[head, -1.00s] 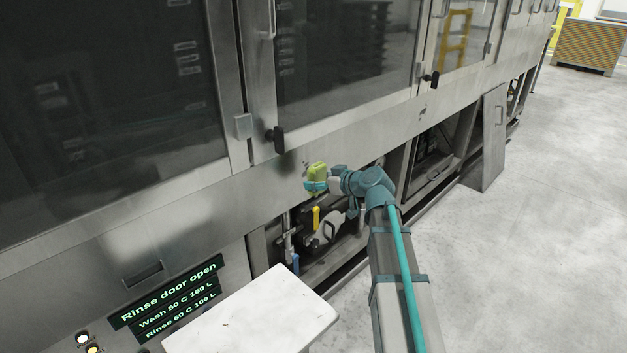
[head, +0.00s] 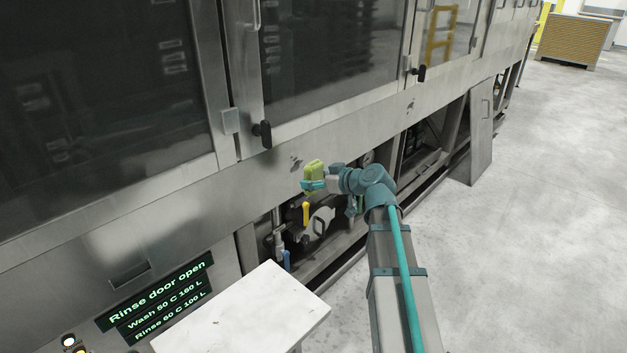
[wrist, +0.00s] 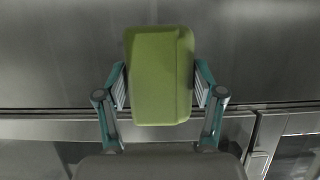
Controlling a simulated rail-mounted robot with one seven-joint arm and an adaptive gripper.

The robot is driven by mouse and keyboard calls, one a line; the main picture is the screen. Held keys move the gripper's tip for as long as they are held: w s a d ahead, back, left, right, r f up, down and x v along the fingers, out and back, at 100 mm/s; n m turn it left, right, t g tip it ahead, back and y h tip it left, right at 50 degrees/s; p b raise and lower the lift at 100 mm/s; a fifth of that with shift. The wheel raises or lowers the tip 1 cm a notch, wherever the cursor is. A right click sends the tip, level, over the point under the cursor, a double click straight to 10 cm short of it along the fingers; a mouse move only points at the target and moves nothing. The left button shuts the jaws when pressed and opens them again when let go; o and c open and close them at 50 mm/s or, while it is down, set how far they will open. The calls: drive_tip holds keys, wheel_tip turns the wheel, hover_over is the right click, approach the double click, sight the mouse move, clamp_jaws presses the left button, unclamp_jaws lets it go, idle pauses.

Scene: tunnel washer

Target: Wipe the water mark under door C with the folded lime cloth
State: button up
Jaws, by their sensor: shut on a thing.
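The folded lime cloth (head: 314,169) is held up in front of the washer's steel panel, below the glass doors. My gripper (head: 313,185) is shut on it, with a teal finger on each side of the cloth in the wrist view (wrist: 160,85). The cloth (wrist: 158,62) stands out from the fingertips toward the panel; I cannot tell whether it touches. A small dark mark (head: 296,162) is on the panel just left of the cloth. Another small mark (head: 410,105) is farther right. I cannot tell whether either is the water mark or a label. No door letter is readable.
Black door handles (head: 262,134) stick out above the panel. Below it is an open bay with pipes and a yellow valve lever (head: 306,212). A white-topped table (head: 243,312) stands at front left. A loose panel (head: 480,133) leans at right. The floor at right is clear.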

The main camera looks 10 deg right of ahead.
sight(305, 159)
drive_tip(key=shift+w+a, duration=0.1)
idle(0.4)
drive_tip(key=shift+w+a+b, duration=0.25)
drive_tip(key=shift+w+a, duration=0.35)
drive_tip(key=shift+w, duration=0.35)
drive_tip(key=shift+w+a+b, duration=0.2)
drive_tip(key=shift+w+a, duration=0.4)
drive_tip(key=shift+w, duration=0.35)
drive_tip(key=shift+w+a+b, duration=0.25)
drive_tip(key=shift+w+a, duration=0.35)
drive_tip(key=shift+w, duration=0.35)
drive_tip(key=shift+w+a, duration=0.5)
drive_tip(key=shift+w, duration=0.3)
drive_tip(key=shift+w+d+b, duration=0.6)
drive_tip(key=shift+w+d, duration=0.1)
drive_tip(key=shift+d, duration=0.3)
drive_tip(key=shift+w+d+b, duration=0.55)
drive_tip(key=shift+w+d, duration=0.1)
drive_tip(key=shift+d, duration=0.4)
drive_tip(key=shift+w+d+b, duration=0.6)
drive_tip(key=shift+w+d, duration=0.1)
drive_tip(key=shift+d, duration=0.3)
drive_tip(key=shift+s+r, duration=0.1)
